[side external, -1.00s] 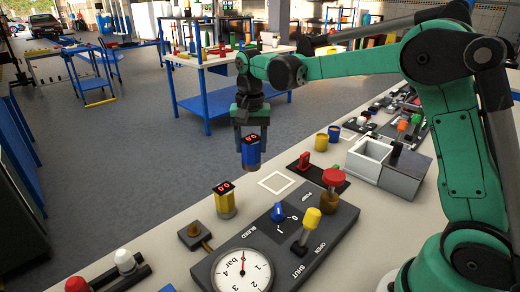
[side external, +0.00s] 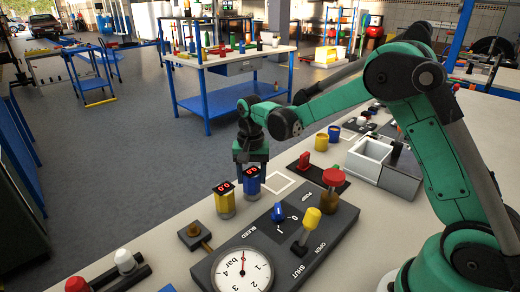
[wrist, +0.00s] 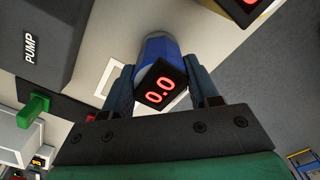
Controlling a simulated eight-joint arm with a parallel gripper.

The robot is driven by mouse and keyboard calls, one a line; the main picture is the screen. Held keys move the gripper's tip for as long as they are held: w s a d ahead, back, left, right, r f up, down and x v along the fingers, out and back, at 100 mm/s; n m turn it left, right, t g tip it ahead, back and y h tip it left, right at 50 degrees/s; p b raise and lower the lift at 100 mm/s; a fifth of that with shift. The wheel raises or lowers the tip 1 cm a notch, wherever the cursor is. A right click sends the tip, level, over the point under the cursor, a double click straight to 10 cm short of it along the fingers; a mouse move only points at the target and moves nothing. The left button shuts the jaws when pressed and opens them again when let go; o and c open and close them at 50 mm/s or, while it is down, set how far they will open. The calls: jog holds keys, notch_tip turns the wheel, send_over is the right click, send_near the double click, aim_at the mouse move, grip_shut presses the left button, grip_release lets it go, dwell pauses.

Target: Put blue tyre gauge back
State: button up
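The blue tyre gauge (side external: 251,184), with a red-digit display on top, is upright beside the yellow gauge, low at the bench top. I cannot tell for sure whether its base touches the bench. My gripper (side external: 251,165) is above it, pointing down, with its fingers around the gauge's upper part. In the wrist view the blue gauge (wrist: 157,50) sits between the two fingers (wrist: 162,88), which appear closed on its sides; its display reads 0.0. A white square outline (side external: 278,184) on the bench lies just right of the gauge.
The yellow gauge (side external: 225,204) stands close on the left. A dark panel (side external: 262,240) with a dial, blue knob and yellow lever lies in front. A red-handled item (side external: 304,163), a red-topped valve (side external: 333,180) and an open grey box (side external: 368,158) are to the right.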

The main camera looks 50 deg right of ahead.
jog(key=o, duration=0.4)
